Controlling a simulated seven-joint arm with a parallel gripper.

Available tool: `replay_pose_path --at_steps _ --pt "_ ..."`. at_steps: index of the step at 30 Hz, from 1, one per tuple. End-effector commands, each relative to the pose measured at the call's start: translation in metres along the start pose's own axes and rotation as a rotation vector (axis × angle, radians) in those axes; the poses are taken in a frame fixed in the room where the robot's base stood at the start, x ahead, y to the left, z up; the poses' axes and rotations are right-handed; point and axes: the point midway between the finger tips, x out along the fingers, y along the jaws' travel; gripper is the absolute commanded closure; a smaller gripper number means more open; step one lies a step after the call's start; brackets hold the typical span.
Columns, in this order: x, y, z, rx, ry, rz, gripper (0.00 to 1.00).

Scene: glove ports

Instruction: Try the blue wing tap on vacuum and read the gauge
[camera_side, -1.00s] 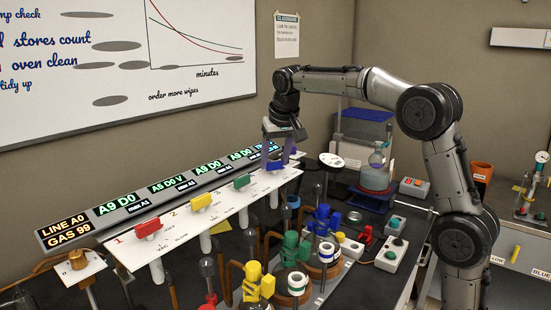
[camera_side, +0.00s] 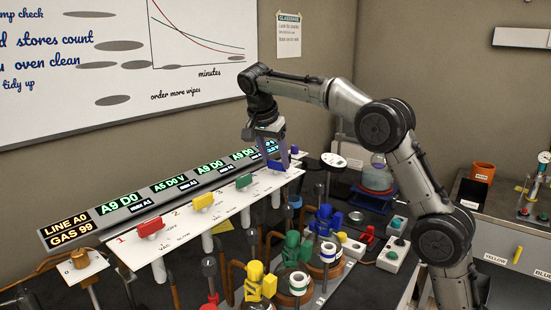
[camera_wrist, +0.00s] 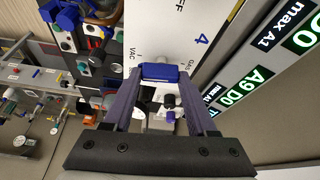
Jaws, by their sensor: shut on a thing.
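The blue wing tap (camera_side: 277,166) sits at the far end of the white panel (camera_side: 188,220), beyond the green tap. My gripper (camera_side: 283,158) points down over it, with its fingers around the wing. In the wrist view the blue wing (camera_wrist: 158,73) lies between the two purple fingers, which are shut on it. The figure 4 and the marks VAC and GAS show beside it. A white round gauge (camera_side: 333,160) stands behind the panel's far end; its reading is too small to make out. The display strip (camera_side: 165,187) shows lit text, partly hidden by my gripper at its far end.
Red (camera_side: 151,227), yellow (camera_side: 203,201) and green (camera_side: 243,181) taps stand along the panel. Coloured clamps and tubing (camera_side: 297,245) crowd the bench below. A flask (camera_side: 377,176) stands behind. Small switch boxes (camera_side: 392,255) lie to the right.

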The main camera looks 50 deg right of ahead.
Motion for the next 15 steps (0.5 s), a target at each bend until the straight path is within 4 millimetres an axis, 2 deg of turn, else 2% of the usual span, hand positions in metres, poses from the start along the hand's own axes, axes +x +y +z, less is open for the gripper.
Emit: replay_pose_path --at_steps 6,15 --pt "0.001 -0.0012 0.0012 0.093 -0.003 0.041 0.98" --pt "0.0006 -0.0011 0.0012 0.143 -0.004 0.061 0.98"
